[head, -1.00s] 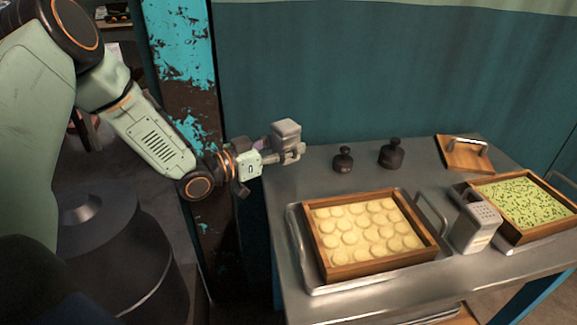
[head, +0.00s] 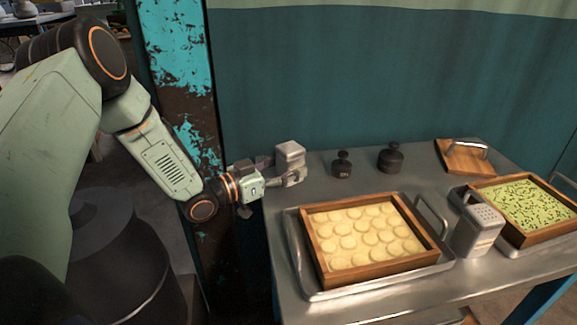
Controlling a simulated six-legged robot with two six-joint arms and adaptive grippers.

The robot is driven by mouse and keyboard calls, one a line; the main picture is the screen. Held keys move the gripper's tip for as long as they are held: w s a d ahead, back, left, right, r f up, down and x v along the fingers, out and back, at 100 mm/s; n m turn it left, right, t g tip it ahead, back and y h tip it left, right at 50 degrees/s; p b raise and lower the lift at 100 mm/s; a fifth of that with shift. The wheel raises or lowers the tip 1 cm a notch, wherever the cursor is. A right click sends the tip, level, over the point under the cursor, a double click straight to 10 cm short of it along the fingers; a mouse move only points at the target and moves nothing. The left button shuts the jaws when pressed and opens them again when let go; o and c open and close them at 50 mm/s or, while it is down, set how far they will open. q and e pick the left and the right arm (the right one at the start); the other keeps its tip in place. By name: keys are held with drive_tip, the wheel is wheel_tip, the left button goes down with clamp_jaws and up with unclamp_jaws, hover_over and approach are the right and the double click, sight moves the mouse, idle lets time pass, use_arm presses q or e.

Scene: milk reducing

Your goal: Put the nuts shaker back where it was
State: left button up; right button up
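A grey metal shaker (head: 290,154) with a boxy top is held in my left gripper (head: 291,177) at the back left corner of the metal table (head: 318,192). I take it for the nuts shaker. The gripper is shut around its lower part, and the shaker looks upright. I cannot tell whether its base touches the table, because the fingers hide it. My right gripper is not in view.
Two dark weight-like objects (head: 342,164) (head: 390,157) stand right of the shaker. A wooden-framed tray of pale rounds (head: 325,250) lies in front. A second metal shaker (head: 477,232), a green-filled wooden tray (head: 538,237) and a handled board (head: 462,157) are at right.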

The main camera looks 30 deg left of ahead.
use_arm(q)
drive_tip(key=shift+o, duration=0.9)
drive_tip(key=shift+d, duration=0.3)
drive_tip(key=shift+a+r, duration=0.2)
drive_tip(key=shift+r, duration=0.15)
drive_tip(key=p+v, duration=0.5)
drive_tip(key=v, duration=0.7)
drive_tip(key=shift+p, duration=0.3)
